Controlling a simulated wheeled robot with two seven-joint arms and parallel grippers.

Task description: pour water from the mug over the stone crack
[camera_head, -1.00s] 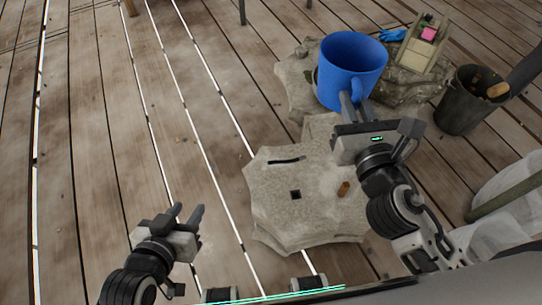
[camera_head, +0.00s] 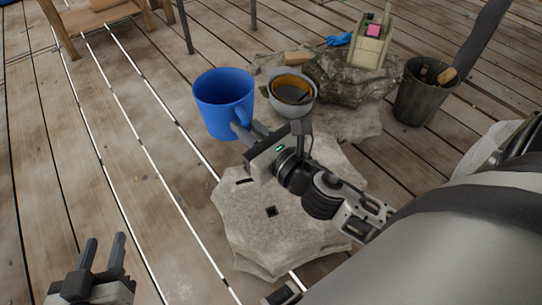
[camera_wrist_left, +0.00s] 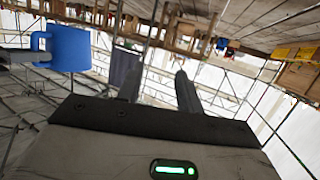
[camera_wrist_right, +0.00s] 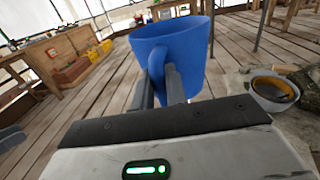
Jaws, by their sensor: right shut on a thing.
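The blue mug (camera_head: 222,98) is held upright by its handle in my right gripper (camera_head: 247,129), over the floor left of the pale stone slab (camera_head: 300,225). The mug fills much of the right wrist view (camera_wrist_right: 185,52), with the fingers at its handle. Its contents cannot be seen. A short dark slit (camera_head: 243,181), possibly the crack, shows at the slab's left edge beside my right gripper, which hides part of the slab. My left gripper (camera_head: 104,242) is open and empty at the lower left. The mug also shows in the left wrist view (camera_wrist_left: 68,48).
A grey bowl (camera_head: 291,104) with an orange-rimmed vessel in it sits right of the mug. Behind are a mossy rock (camera_head: 340,88), a small pale model (camera_head: 370,48) and a blue glove (camera_head: 339,41). A dark bucket (camera_head: 418,98) stands right. Plank floor at left is clear.

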